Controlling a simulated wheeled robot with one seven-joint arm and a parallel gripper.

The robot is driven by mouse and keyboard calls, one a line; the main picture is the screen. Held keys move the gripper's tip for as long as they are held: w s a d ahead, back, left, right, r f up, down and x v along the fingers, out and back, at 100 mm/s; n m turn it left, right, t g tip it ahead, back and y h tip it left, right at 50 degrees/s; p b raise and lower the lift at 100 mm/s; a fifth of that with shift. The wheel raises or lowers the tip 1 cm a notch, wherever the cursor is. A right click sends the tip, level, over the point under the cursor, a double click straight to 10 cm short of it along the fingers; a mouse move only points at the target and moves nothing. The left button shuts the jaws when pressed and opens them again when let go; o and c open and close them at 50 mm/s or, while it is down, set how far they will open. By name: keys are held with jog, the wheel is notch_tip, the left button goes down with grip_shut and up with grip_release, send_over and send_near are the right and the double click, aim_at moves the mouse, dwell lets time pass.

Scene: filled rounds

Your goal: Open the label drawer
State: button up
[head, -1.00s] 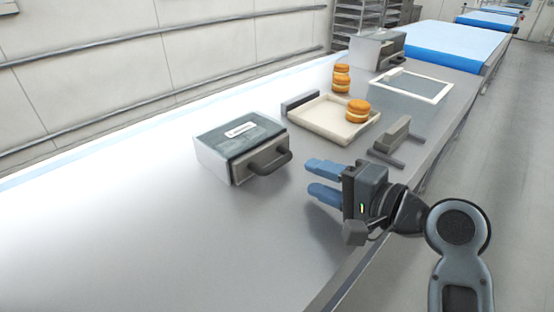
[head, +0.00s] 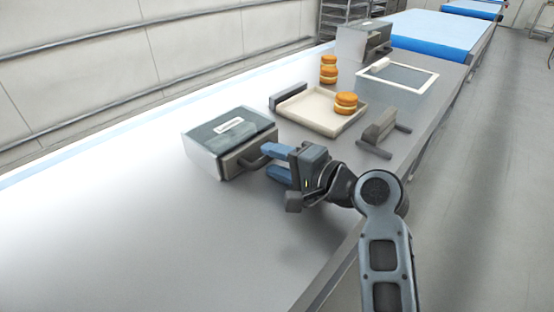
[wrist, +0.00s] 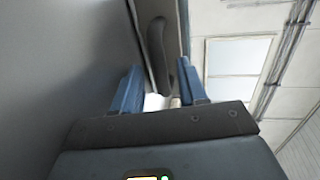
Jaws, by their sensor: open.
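The label drawer unit (head: 214,135) is a light box with a dark top and a white label, standing on the steel table. Its front carries a dark bar handle (head: 257,157), which also shows in the wrist view (wrist: 158,50). The drawer front looks flush with the box. My gripper (head: 272,162) is open, with its blue fingers pointing at the handle from the right. In the head view the fingertips overlap or sit very close to the handle's right end. In the wrist view the handle lies ahead, between the two fingers (wrist: 155,88); I cannot tell whether they touch it.
A cream tray (head: 300,118) holding an orange filled round (head: 346,99) is behind, with stacked rounds (head: 328,70) beyond it. A grey handled block (head: 378,133) stands right of the tray. A framed panel (head: 400,72) lies farther back. The table's front left is clear.

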grip_shut()
jog(key=shift+f, duration=0.1)
dwell(0.5)
